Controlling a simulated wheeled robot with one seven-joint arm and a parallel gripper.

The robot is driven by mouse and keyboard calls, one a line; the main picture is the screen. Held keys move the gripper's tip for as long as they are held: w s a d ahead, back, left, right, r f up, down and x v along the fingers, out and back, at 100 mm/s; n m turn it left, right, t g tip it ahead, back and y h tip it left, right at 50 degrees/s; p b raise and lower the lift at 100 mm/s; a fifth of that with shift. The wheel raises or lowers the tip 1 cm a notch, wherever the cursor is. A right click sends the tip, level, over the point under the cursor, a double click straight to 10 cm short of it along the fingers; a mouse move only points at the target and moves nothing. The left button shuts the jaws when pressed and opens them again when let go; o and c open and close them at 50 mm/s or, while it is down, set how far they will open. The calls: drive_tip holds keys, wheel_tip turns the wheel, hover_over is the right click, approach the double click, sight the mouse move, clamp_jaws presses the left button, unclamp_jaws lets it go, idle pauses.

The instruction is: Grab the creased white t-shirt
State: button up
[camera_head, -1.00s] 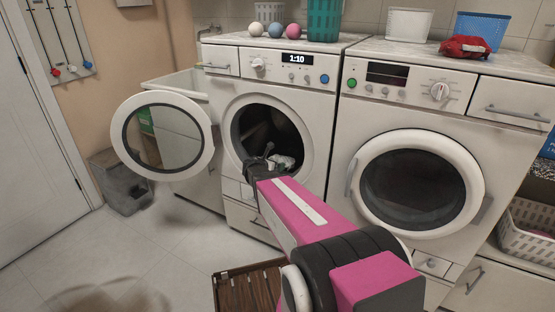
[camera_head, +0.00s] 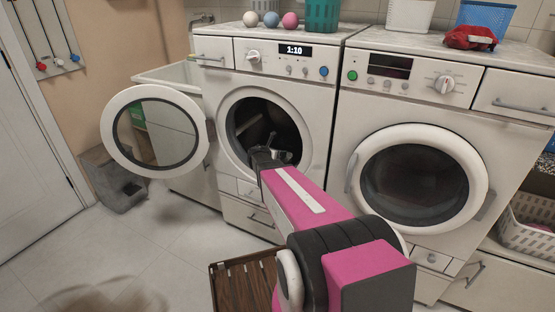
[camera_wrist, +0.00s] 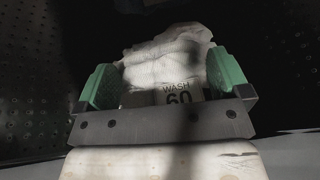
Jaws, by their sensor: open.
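The creased white t-shirt (camera_wrist: 165,52) lies inside the washer drum in the wrist view, bunched up ahead of my gripper (camera_wrist: 162,66). A tag reading "WASH 60" (camera_wrist: 178,92) shows between the green fingers. The fingers are spread apart, one on each side of the cloth's near part; I cannot tell whether they touch it. In the head view my gripper (camera_head: 270,152) reaches into the open round door of the left washer (camera_head: 232,118) and mostly hides the shirt.
The washer's open door (camera_head: 112,122) swings out to the left. A wooden slatted crate (camera_head: 232,285) stands on the floor below my arm. The right machine's door (camera_head: 478,170) is shut.

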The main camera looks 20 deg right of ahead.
drive_tip(key=x, duration=0.3)
drive_tip(key=shift+w, duration=0.1)
drive_tip(key=c, duration=1.1)
drive_tip(key=shift+r, duration=0.15)
